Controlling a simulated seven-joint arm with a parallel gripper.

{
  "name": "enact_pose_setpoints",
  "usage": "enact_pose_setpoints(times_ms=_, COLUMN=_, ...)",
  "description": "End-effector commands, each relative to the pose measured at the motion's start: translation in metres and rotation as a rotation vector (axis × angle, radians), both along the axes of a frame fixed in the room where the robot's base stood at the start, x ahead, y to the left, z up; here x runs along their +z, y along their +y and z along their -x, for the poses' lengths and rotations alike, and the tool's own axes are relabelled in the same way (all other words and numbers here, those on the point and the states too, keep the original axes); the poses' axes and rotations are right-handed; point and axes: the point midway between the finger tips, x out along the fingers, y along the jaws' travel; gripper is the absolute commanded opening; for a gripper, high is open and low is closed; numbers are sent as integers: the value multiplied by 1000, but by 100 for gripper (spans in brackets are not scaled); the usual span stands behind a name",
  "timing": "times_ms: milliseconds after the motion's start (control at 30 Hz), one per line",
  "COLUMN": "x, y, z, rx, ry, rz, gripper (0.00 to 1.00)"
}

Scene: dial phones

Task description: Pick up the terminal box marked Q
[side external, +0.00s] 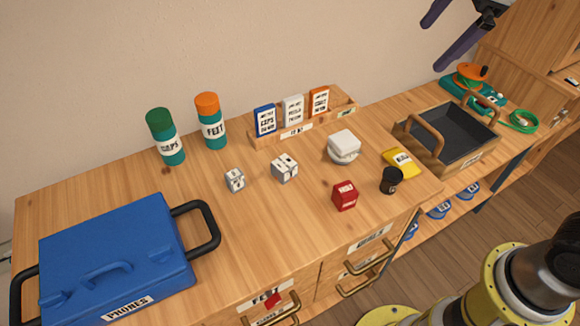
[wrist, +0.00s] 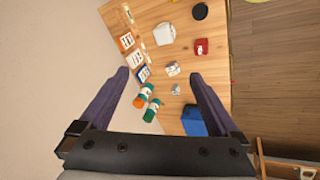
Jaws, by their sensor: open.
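Two small whitish boxes with dark markings stand on the wooden worktop. One is the left box (side external: 235,180) and the other is the slightly larger right box (side external: 284,167). They also show in the wrist view, as the smaller box (wrist: 176,89) and the larger box (wrist: 172,69). A red box (side external: 345,195) with a pale label stands to their right. I cannot read a Q on any of them. My gripper (side external: 431,46) is open and empty, high above the back right of the worktop. Its two purple fingers (wrist: 160,74) frame the distant worktop in the wrist view.
A blue case (side external: 115,260) fills the left. Two bottles (side external: 166,137) (side external: 211,121) and a wooden card rack (side external: 300,128) stand at the back. A white lidded item (side external: 343,147), yellow packet (side external: 401,162), black cup (side external: 391,180) and handled tray (side external: 450,137) are to the right.

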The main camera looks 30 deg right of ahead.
Motion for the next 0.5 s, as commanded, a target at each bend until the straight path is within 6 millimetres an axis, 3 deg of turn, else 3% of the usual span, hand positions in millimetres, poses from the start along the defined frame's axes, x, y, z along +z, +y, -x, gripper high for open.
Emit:
enact_pose_setpoints(times_ms=100, x=-13, y=27, z=-48, rx=157, ry=50, rz=52, gripper=98)
enact_pose_setpoints(times_ms=267, x=-45, y=67, z=-102, rx=345, ry=113, rz=106, gripper=98)
enact_pose_setpoints(times_ms=500, x=-128, y=135, z=-157, rx=539, ry=227, rz=154, gripper=98)
